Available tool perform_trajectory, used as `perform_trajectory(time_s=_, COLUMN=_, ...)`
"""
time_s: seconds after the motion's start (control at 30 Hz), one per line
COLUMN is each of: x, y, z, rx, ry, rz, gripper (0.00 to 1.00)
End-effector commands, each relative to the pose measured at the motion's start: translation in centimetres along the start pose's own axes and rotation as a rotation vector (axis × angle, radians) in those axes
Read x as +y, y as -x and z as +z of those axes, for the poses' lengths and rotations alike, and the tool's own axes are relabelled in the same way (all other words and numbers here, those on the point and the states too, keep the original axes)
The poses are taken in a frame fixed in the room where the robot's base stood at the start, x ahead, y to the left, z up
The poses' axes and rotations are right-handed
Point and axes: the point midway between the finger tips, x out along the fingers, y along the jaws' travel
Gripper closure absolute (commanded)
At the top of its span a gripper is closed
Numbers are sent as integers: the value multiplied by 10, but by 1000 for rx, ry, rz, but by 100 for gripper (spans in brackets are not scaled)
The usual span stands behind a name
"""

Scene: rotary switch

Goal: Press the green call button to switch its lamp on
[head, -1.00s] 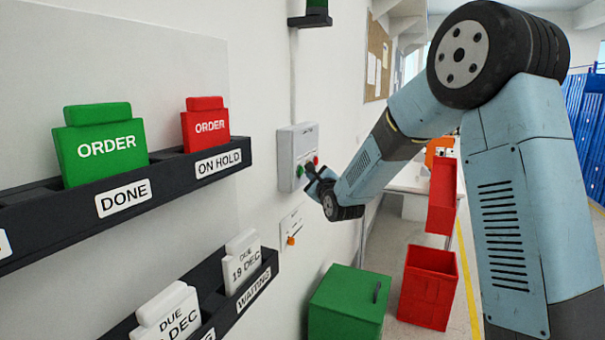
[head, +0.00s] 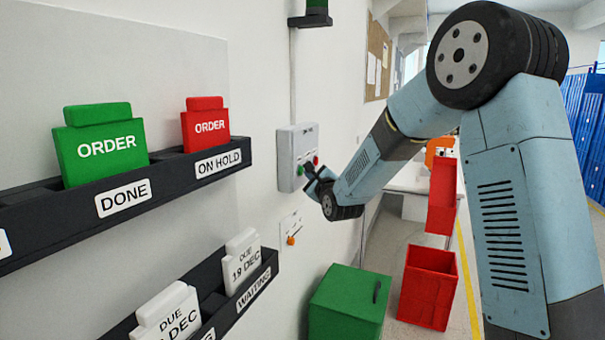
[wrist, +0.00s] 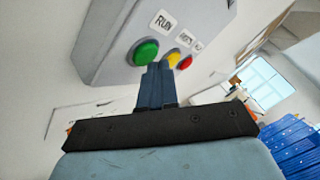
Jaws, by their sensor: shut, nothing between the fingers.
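The green button (wrist: 146,52) is on the face of a grey control box (head: 297,140), under a "RUN" label. A yellow button (wrist: 172,59) and a red button (wrist: 186,63) sit to its right. My gripper (wrist: 159,66) is shut and empty, its fingertips pointing at the box. In the wrist view the tips overlap the space between the green and yellow buttons, just right of the green one. I cannot tell whether they touch the box. The head view shows my gripper (head: 309,173) close to the box front. A dark green lamp (head: 317,5) is partly visible above, looking unlit.
Black racks (head: 60,215) with order cards are on the wall at left. A plate with an orange knob (head: 291,240) is below the box. A green bin (head: 345,305) and a red bin (head: 428,290) stand below my arm.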

Motion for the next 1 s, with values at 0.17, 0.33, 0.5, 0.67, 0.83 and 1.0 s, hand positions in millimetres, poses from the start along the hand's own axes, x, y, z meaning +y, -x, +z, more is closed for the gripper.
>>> perform_trajectory(time_s=0.17, x=2, y=-4, z=3, rx=0, ry=-1, rz=0, gripper=100)
perform_trajectory(time_s=0.33, x=2, y=-4, z=4, rx=0, ry=0, rz=0, gripper=100)
perform_trajectory(time_s=0.5, x=2, y=-4, z=4, rx=-1, ry=0, rz=0, gripper=100)
perform_trajectory(time_s=0.67, x=1, y=-2, z=3, rx=-1, ry=0, rz=0, gripper=100)
perform_trajectory(time_s=0.83, x=-2, y=2, z=0, rx=0, ry=0, rz=-1, gripper=100)
perform_trajectory(time_s=1.0, x=-2, y=2, z=0, rx=-1, ry=0, rz=0, gripper=100)
